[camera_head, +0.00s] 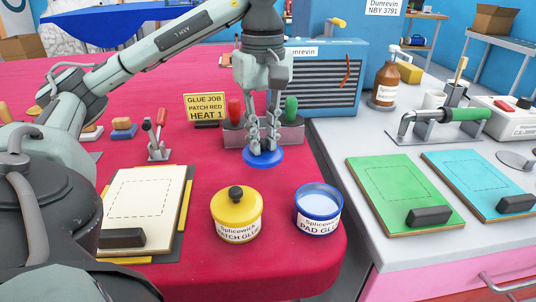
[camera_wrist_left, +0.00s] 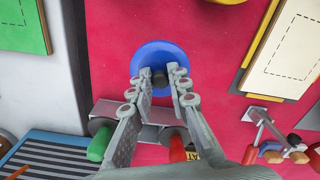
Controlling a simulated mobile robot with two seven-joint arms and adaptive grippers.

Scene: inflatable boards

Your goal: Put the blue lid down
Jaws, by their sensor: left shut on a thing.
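My left gripper (camera_head: 263,147) points down and is shut on the blue lid (camera_head: 263,158) by its dark knob. The lid also shows in the left wrist view (camera_wrist_left: 160,58), with the knob between the fingertips (camera_wrist_left: 159,82). The lid is over the red cloth, behind the jars; whether it touches the cloth I cannot tell. The open pad glue jar (camera_head: 319,210), blue-rimmed with pale contents, stands in front and to the right of the lid. The yellow patch glue jar (camera_head: 237,214) stands left of it with its lid on. My right gripper is not in view.
Behind the lid stands a grey rack (camera_head: 290,134) with red and green handles and a yellow sign (camera_head: 205,107). A cream board (camera_head: 146,207) lies at left. The grey counter (camera_head: 345,135) holds green (camera_head: 403,190) and blue (camera_head: 480,180) boards. Red cloth around the jars is clear.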

